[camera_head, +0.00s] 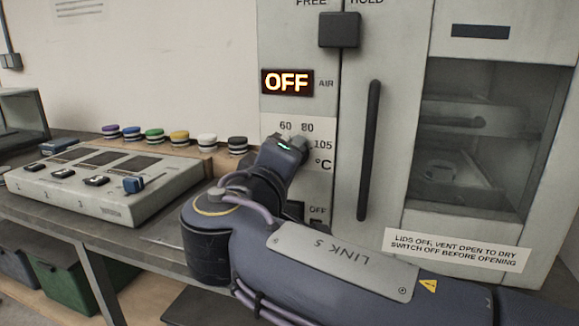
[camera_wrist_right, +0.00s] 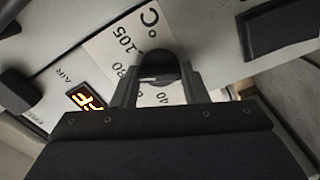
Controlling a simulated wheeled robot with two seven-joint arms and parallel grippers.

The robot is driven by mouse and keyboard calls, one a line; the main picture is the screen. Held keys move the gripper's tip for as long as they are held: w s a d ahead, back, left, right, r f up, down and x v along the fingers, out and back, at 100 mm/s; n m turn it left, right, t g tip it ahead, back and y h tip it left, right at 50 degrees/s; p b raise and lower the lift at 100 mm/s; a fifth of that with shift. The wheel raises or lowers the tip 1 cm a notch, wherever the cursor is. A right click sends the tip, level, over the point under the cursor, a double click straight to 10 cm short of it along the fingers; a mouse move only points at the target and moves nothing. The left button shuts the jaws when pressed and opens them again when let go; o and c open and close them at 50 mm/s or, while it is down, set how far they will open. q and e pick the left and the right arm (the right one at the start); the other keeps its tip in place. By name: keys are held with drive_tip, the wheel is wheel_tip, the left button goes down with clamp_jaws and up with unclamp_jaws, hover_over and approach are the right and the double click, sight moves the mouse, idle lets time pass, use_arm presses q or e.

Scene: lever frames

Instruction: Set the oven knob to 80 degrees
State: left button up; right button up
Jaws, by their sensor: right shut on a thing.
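The oven knob (camera_wrist_right: 158,64) is dark and round, on a white dial plate (camera_head: 318,128) printed 60, 80, 105 and °C; a 40 also shows in the right wrist view. My right gripper (camera_wrist_right: 160,78) is shut on the knob, one finger on each side. In the head view my right gripper (camera_head: 287,146) covers the knob and part of the dial. I cannot tell which number the knob points at. The oven display (camera_head: 287,82) reads OFF in lit letters. My left gripper is not in view.
The oven door handle (camera_head: 369,150) is a tall dark bar right of the dial. A dark block (camera_head: 339,30) sits above, between FREE and HOLD. A dark switch (camera_head: 295,210) marked OFF is below. A control box (camera_head: 110,180) and several coloured caps stand on the bench at left.

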drive_tip(key=shift+f, duration=0.1)
drive_tip(key=o, duration=1)
drive_tip(key=p+v, duration=0.1)
drive_tip(key=v, duration=0.7)
